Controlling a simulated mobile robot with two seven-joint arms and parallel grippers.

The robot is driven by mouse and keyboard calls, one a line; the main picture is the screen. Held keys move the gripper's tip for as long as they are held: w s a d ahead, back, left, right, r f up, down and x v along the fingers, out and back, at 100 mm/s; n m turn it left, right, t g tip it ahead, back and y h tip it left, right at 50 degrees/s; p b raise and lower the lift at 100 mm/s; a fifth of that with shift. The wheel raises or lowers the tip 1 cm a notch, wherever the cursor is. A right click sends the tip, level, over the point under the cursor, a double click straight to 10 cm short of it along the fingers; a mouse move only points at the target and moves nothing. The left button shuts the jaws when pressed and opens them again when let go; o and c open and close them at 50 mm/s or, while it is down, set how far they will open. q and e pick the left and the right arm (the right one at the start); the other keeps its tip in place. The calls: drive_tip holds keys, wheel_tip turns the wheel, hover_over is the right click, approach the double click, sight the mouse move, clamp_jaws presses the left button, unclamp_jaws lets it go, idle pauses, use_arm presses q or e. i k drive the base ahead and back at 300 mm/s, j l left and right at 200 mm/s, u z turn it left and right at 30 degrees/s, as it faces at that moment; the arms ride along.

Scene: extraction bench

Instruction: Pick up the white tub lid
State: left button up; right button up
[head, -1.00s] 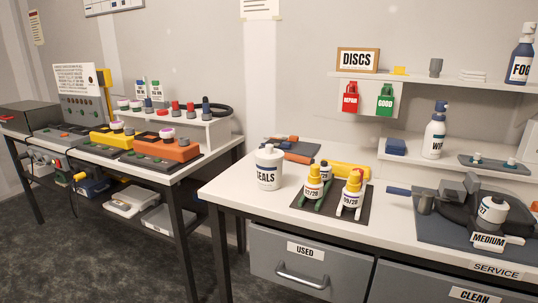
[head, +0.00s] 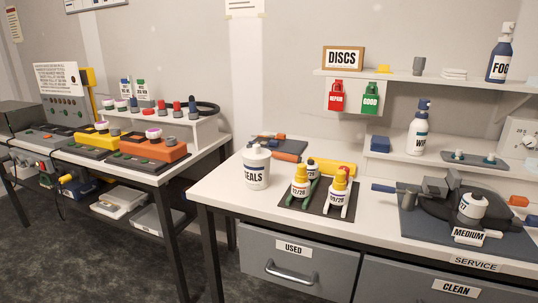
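The white tub (head: 256,169), labelled SEALS, stands upright near the left end of the right-hand bench. Its white lid (head: 257,149) sits on top of the tub. Neither of my grippers shows in the head view.
Right of the tub, yellow-capped bottles (head: 301,181) stand on a dark mat (head: 318,205). Orange-handled tools (head: 287,157) lie behind it. A dark fixture (head: 450,205) fills the bench's right part. Shelves (head: 420,82) run along the wall. A floor gap separates the left bench (head: 150,178).

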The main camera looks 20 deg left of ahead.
sight(257, 153)
drive_tip(key=i+j+z, duration=0.1)
drive_tip(key=j+z, duration=1.25)
drive_tip(key=l, duration=0.1)
